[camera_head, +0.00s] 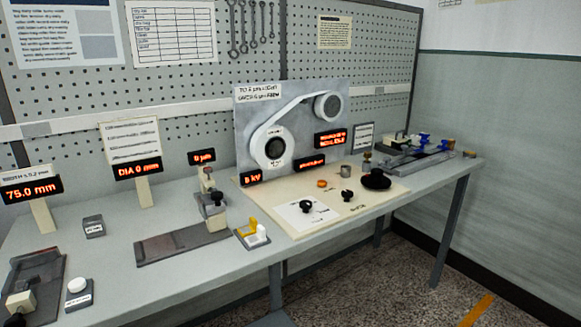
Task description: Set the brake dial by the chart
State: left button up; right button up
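A grey bench panel with two belt-linked pulleys (292,130) stands at the back of the bench. In front of it is a cream board (284,222) with a white sheet carrying a black knob (306,206). A smaller black knob (348,195) and a large round black piece (376,180) are to its right. I cannot tell which is the brake dial. A ruled chart (172,33) hangs on the pegboard, and a small card (363,137) stands right of the panel; their text is too small to read. Neither of my grippers is in view.
Red displays read 75.0 mm (33,189) and DIA 0 mm (138,168). A grey slide fixture (180,243), a yellow-and-white button box (252,234) and a white button (77,286) sit on the bench. Blue-handled tooling (424,140) is at the far right. Bare bench lies along the front edge.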

aim_at(305, 205)
jog(key=i+l+u, duration=0.1)
jog(key=u, duration=0.85)
jog(key=l+u, duration=0.9)
jog(key=i+l, duration=0.05)
